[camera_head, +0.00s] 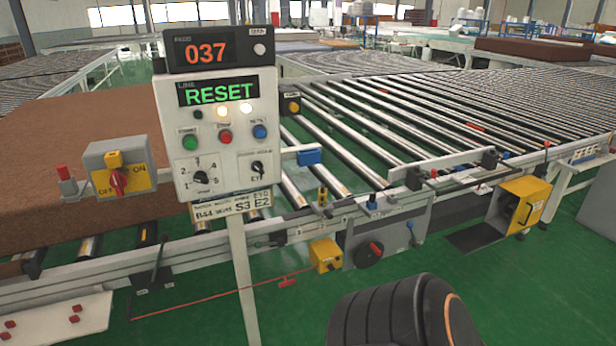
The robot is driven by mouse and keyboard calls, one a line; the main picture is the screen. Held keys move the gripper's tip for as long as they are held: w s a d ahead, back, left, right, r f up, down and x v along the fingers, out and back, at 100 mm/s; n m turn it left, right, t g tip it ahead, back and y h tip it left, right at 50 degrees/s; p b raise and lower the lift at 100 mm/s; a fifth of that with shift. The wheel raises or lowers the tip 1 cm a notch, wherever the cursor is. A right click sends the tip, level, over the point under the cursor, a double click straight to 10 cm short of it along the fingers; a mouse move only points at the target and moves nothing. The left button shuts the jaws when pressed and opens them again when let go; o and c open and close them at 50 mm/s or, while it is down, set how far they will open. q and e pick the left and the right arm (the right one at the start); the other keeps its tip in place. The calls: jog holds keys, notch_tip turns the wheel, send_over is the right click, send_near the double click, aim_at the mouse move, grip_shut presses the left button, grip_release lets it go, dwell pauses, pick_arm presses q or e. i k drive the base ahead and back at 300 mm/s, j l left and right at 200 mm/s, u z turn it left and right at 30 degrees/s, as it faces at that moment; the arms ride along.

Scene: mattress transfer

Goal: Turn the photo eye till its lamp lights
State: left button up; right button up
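I cannot tell for sure which part is the photo eye. A small black box with a yellow front (290,104) sits at the far side of the rollers. A blue block (309,157) is at the end of a white bar beside the control panel (215,135). Small black brackets (414,179) stand on the near rail. None of these shows a clearly lit lamp. On the panel, two pale lamps (222,110) glow under a green RESET display (216,92). Neither gripper is in view; a dark rounded part of my own arm shows at the bottom.
A brown mattress (70,140) lies on the left conveyor. A grey box with a red switch (118,180) is left of the panel. A red knob (376,249) and yellow boxes (525,203) are on the near frame. A red cord hangs low. Green floor is open in front.

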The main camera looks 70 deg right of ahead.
aim_at(322, 195)
jog(key=z, duration=2.35)
